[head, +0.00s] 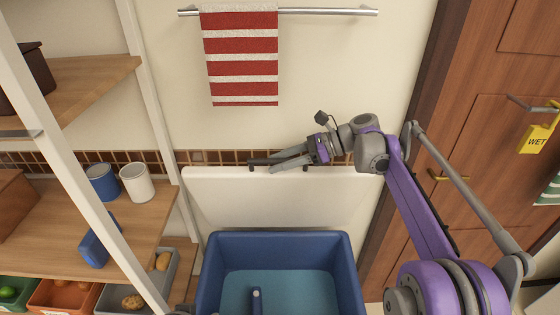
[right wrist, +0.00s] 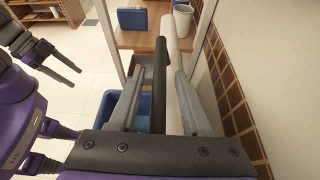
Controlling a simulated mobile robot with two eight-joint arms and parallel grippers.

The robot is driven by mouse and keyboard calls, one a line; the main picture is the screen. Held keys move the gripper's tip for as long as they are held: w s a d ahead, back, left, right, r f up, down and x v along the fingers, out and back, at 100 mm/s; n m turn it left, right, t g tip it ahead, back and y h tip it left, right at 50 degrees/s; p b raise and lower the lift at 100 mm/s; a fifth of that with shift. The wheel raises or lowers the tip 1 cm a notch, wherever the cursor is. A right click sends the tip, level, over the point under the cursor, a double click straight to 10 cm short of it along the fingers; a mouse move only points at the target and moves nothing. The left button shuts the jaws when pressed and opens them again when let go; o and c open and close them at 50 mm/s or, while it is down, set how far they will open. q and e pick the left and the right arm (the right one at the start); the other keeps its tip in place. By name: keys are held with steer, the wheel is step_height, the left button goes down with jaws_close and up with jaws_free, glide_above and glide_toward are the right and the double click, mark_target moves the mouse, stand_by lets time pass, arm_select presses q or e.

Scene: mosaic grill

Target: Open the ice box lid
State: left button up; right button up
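The ice box (head: 214,270) is a blue open-topped tub at the bottom centre of the head view. Its white lid (head: 290,205) stands raised behind it, leaning near the tiled wall. My right gripper (head: 262,164) is at the lid's top edge. In the right wrist view its two grey fingers (right wrist: 158,90) are apart, on either side of a black bar (right wrist: 160,75) and the lid's white edge (right wrist: 183,28). I see no firm grip on it. My left gripper (right wrist: 68,72) shows at the upper left of the right wrist view, its fingers apart and empty.
A wooden shelf unit (head: 90,235) with a blue mug (head: 102,183), a white mug (head: 137,183) and food bins stands left of the tub. A striped towel (head: 241,60) hangs on a rail above the lid. Brown doors (head: 480,140) are at right.

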steer(key=v, duration=1)
steer(key=shift+d+r, duration=0.25)
steer(key=shift+d, duration=0.1)
